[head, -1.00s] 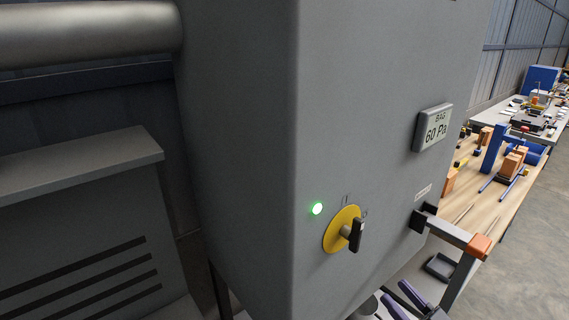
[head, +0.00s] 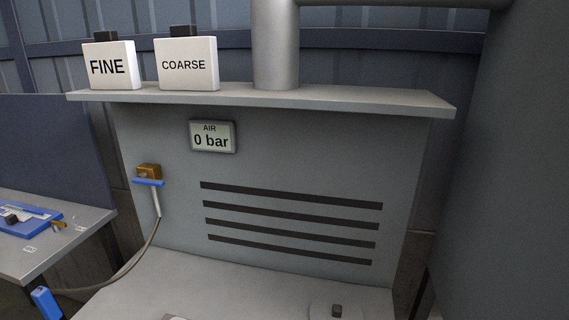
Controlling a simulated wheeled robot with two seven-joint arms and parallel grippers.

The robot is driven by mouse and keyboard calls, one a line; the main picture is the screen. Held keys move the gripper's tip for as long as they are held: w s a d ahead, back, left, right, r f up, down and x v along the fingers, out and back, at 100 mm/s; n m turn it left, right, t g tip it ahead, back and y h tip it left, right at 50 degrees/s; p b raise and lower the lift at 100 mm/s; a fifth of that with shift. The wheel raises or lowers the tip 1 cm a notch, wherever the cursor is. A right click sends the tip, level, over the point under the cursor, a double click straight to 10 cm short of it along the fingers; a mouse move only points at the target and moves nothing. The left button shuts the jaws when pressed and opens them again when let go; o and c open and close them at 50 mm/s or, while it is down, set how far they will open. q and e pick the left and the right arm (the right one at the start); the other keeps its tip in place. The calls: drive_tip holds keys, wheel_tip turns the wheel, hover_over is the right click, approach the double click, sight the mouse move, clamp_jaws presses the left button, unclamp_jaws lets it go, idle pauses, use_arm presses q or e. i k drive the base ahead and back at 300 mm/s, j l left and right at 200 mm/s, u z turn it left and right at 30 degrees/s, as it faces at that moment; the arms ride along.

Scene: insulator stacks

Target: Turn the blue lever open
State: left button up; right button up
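The blue lever (head: 148,182) is on a brass valve (head: 149,171) on the grey back panel, left of its middle. The lever lies about level, across the pipe that runs down from the valve. A hose leads from that pipe down to the left, toward a blue piece (head: 44,303) at the lower left. The display above and right of the valve, marked AIR (head: 213,136), reads 0 bar. Neither of my grippers shows in the head view.
White boxes marked FINE (head: 108,66) and COARSE (head: 187,65) stand on the shelf (head: 330,99) above the panel. A bench (head: 85,240) with a blue tray (head: 30,220) is at the left. A large dark grey cabinet (head: 510,180) fills the right side.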

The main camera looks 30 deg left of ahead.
sight(141, 179)
drive_tip(key=u, duration=1.95)
